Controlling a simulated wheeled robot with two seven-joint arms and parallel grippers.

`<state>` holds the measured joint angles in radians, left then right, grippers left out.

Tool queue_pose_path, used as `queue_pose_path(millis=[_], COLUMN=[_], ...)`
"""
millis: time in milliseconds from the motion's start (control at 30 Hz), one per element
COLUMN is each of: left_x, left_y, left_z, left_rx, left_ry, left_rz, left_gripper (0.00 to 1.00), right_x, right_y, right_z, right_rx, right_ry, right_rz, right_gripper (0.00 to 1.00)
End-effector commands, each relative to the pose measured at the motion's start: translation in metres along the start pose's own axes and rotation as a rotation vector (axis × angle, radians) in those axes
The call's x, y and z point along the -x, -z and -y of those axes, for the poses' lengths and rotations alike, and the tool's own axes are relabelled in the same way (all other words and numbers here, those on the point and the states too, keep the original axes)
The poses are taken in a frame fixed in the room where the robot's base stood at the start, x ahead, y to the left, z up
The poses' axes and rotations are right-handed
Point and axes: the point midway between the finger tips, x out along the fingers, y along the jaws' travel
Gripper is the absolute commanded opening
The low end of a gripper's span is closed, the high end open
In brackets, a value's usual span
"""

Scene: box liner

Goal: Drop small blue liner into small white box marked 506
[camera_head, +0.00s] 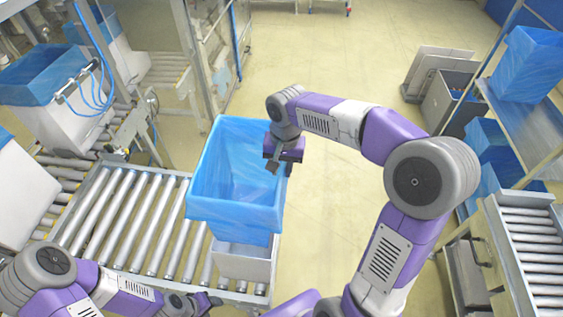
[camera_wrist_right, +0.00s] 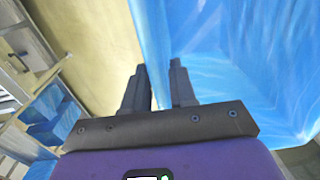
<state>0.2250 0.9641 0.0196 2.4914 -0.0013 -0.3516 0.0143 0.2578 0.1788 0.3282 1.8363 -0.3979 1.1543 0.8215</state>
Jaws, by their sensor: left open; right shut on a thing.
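The blue liner (camera_head: 235,205) is open at the top and hangs above the small white box (camera_head: 243,266) on the roller conveyor. Its lower end overlaps the box's opening; I cannot tell how far inside it is. No number is readable on the box. My right gripper (camera_head: 277,163) is shut on the liner's right upper edge. In the right wrist view, the liner wall (camera_wrist_right: 240,60) passes between the fingers of the right gripper (camera_wrist_right: 160,88). My left gripper (camera_head: 212,299) is low, left of the box, open and apart from the liner.
The roller conveyor (camera_head: 135,215) runs left of the box. Other white boxes with blue liners (camera_head: 45,75) stand at the upper left. A rack with blue liners (camera_head: 528,65) stands on the right. The floor (camera_head: 330,60) behind the liner is clear.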

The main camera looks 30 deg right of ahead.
Motion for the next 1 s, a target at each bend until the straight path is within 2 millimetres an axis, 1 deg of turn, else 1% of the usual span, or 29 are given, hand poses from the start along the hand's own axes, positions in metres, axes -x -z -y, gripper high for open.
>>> queue_pose_path(millis=[33,1000], left_x=[-0.009,-0.094], left_y=[0.001,0.004], left_z=[0.003,0.035], left_rx=[0.000,0.000], left_ry=[0.000,0.000], left_rz=[-0.001,-0.001], left_gripper=[0.50,0.50], right_x=[-0.011,-0.127], right_y=[0.000,0.000], right_z=[0.000,0.000], right_rx=[0.001,0.001], right_ry=[0.000,0.000], right_rz=[0.001,0.001], right_gripper=[0.00,0.00])
